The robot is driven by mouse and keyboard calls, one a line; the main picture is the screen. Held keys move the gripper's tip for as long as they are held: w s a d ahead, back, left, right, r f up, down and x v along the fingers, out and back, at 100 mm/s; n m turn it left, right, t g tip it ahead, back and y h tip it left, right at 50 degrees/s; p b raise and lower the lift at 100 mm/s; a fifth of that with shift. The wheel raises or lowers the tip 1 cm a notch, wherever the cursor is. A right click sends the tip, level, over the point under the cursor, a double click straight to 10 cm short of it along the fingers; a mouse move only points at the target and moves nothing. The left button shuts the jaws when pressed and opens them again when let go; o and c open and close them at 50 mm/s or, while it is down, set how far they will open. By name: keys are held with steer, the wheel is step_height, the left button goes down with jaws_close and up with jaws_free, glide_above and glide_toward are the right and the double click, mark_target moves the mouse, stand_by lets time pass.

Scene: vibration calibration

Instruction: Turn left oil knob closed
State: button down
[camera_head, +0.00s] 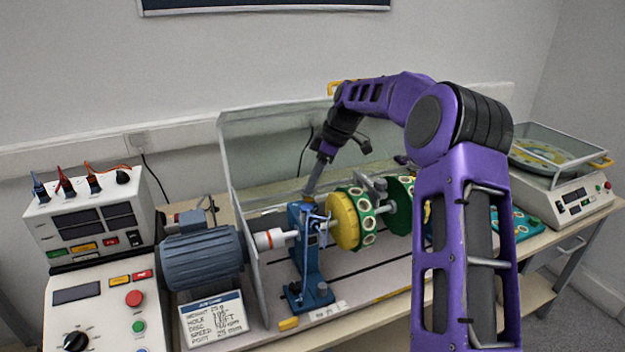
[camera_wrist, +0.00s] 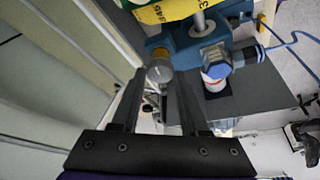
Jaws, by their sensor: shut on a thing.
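The left oil knob (camera_wrist: 160,73) is a small grey round knob on the blue bearing stand (camera_head: 311,262), seen close in the wrist view. My gripper (camera_wrist: 160,86) reaches it with one finger on each side and is shut on it. In the head view my gripper (camera_head: 309,194) comes down from above onto the top of the blue stand, and the knob itself is too small and covered to make out there. The knob's turn angle cannot be told.
A blue-capped fitting (camera_wrist: 215,72) stands just right of the knob. A yellow disc (camera_head: 343,221) and green discs sit on the shaft to the right. A grey motor (camera_head: 203,260) is at left. A clear guard panel (camera_head: 262,150) rises behind.

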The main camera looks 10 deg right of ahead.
steer(key=shift+n+g, duration=0.3)
steer(key=shift+n, duration=0.5)
steer(key=shift+c, duration=2.1)
jaws_free()
steer(key=shift+w, duration=0.1)
steer(key=v, duration=1.7)
steer(key=shift+d, duration=0.25)
steer(key=shift+w+r, duration=0.1)
